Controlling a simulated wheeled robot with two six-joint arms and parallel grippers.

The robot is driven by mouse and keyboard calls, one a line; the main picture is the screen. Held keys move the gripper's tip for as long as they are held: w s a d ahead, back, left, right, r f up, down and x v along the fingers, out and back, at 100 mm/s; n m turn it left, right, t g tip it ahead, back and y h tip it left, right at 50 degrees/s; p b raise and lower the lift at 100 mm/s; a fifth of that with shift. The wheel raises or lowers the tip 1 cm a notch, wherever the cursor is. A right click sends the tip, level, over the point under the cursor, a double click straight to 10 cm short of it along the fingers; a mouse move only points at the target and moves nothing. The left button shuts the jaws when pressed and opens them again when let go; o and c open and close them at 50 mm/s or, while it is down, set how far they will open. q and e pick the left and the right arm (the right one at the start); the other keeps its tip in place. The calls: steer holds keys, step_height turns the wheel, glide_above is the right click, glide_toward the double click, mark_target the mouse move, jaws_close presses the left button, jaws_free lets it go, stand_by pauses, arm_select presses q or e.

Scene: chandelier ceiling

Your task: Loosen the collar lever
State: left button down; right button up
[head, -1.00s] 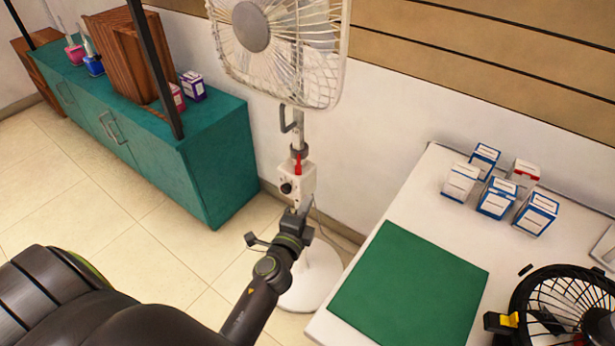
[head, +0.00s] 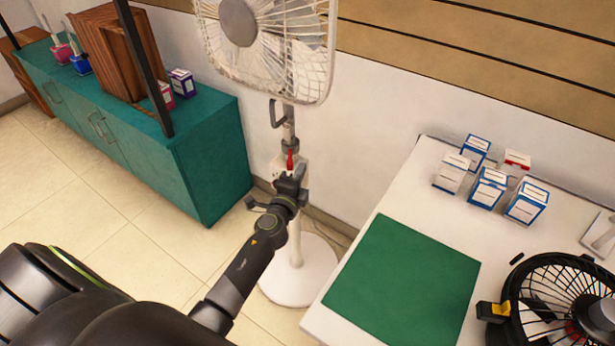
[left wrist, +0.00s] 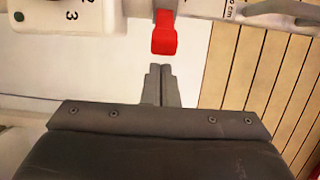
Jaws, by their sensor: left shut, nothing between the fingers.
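The collar lever (head: 290,160) is a small red tab on the pole of the white standing fan (head: 265,45), just below the grey collar (head: 289,144). It shows larger in the left wrist view as a red lever (left wrist: 164,34) at the top middle. My left gripper (head: 291,175) is at the pole, close under the lever. In the left wrist view its fingertips (left wrist: 160,70) are together and empty, with a small gap below the red lever's end. The gripper hides most of the fan's white control box. My right gripper is not in view.
A white table (head: 325,311) with a green mat (head: 405,285), several small boxes (head: 488,188) and a black fan (head: 565,305) stands at the right. A teal cabinet (head: 210,165) stands at the left. The fan's round base (head: 300,280) rests on the tiled floor.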

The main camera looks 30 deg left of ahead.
arm_select(q)
steer(key=shift+s+a, duration=0.3)
steer(key=shift+a, duration=0.15)
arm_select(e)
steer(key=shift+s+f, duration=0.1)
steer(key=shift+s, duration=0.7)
arm_select(q)
steer(key=shift+a, duration=0.15)
